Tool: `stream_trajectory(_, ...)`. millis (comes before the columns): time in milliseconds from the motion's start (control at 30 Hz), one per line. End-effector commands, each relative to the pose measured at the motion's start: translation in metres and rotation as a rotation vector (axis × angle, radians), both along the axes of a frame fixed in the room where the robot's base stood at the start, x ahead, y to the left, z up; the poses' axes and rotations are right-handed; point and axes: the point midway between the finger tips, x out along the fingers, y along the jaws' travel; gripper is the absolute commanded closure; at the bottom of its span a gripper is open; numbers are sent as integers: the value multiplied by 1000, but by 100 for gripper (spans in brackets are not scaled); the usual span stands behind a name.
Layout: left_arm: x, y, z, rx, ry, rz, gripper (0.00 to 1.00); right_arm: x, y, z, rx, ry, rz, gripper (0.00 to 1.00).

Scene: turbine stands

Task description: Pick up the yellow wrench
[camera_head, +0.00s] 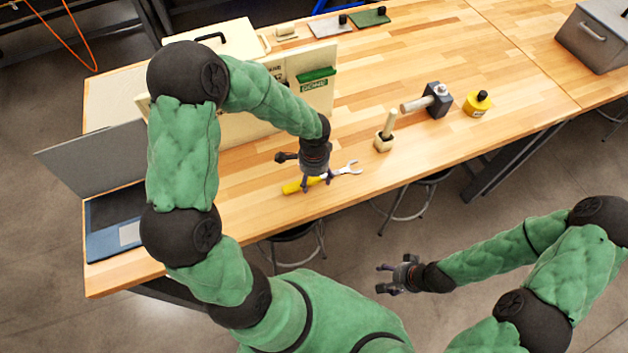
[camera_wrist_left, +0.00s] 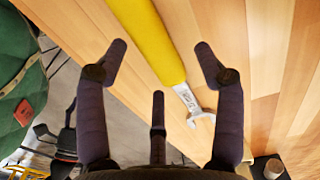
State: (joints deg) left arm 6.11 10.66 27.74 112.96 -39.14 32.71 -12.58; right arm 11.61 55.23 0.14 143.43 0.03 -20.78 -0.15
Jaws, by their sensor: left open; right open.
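The yellow wrench lies on the wooden table near its front edge. In the head view its yellow handle (camera_head: 292,187) points left and its metal jaw (camera_head: 350,169) points right. My left gripper (camera_head: 317,184) is above the wrench, over the middle of it, and hides part of the handle. In the left wrist view the yellow handle (camera_wrist_left: 158,40) runs between the open fingers of my left gripper (camera_wrist_left: 160,65), with the metal end below. I cannot tell whether the fingers touch it. My right gripper (camera_head: 388,278) is open and empty, off the table's front side.
A cream box panel (camera_head: 318,100) is behind my left arm. A laptop (camera_head: 115,215) sits at left. Stools are below the front edge.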

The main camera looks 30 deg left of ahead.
Motion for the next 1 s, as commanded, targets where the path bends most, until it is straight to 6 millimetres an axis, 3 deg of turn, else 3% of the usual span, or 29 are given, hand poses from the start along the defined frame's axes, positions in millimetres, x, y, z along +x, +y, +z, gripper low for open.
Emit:
stream_trajectory(200,0,0,-1,0,-1,0,31,0,0,0,0,0,0,35)
stream_trajectory(400,0,0,-1,0,-1,0,88,0,0,0,0,0,0,35)
stream_trajectory(467,0,0,-1,0,-1,0,100,0,0,0,0,0,0,35)
stream_trajectory(767,1,0,0,0,-1,1,100,0,0,0,0,0,0,35)
stream_trajectory(1000,1,0,16,0,-4,1,100,0,0,5,0,0,0,35)
